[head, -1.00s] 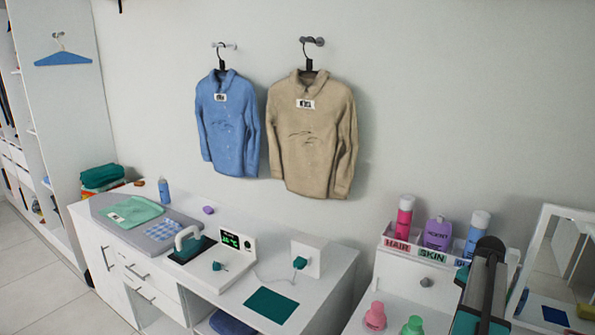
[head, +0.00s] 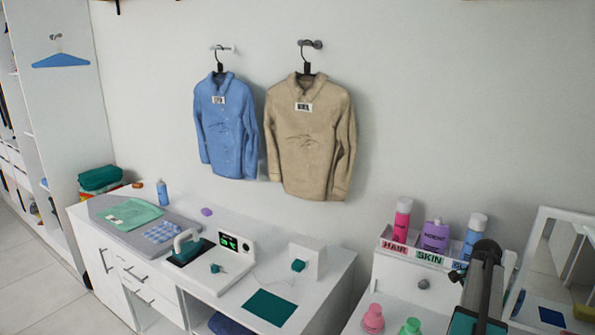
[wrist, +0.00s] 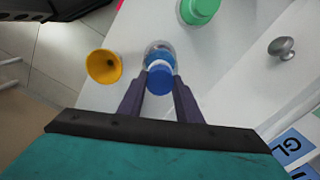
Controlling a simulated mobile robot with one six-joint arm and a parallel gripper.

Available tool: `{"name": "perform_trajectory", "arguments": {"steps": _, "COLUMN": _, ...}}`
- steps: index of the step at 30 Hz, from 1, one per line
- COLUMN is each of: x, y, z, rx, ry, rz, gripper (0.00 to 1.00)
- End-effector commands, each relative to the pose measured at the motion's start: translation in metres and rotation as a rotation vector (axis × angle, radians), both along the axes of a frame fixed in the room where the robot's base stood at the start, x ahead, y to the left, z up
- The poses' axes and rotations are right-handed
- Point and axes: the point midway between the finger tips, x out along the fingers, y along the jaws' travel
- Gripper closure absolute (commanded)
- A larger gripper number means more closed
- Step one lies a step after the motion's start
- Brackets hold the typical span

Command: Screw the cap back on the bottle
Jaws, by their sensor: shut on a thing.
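In the wrist view my gripper (wrist: 160,80) is shut on a blue cap (wrist: 160,82), with a dark finger on each side. A clear bottle with blue contents (wrist: 160,54) stands just beyond the cap, in line with it. From this angle I cannot tell whether the cap touches the bottle neck or is threaded on it. In the head view my arm is at the lower right; the gripper, cap and this bottle are out of sight there.
A yellow funnel (wrist: 103,66) stands left of the bottle. A green bottle (wrist: 198,8) is beyond it; a pink bottle (head: 373,319) shows in the head view. A labelled tray (head: 423,258) holds several bottles at the back. A knob (wrist: 282,47) is at right.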

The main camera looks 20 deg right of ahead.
Motion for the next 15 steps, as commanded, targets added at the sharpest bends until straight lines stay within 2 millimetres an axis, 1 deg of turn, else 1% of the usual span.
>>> {"name": "perform_trajectory", "arguments": {"steps": 15, "x": -0.0001, "y": 0.0011, "z": -0.0004, "rx": 0.003, "ry": 0.001, "rz": -0.335, "gripper": 0.94}}
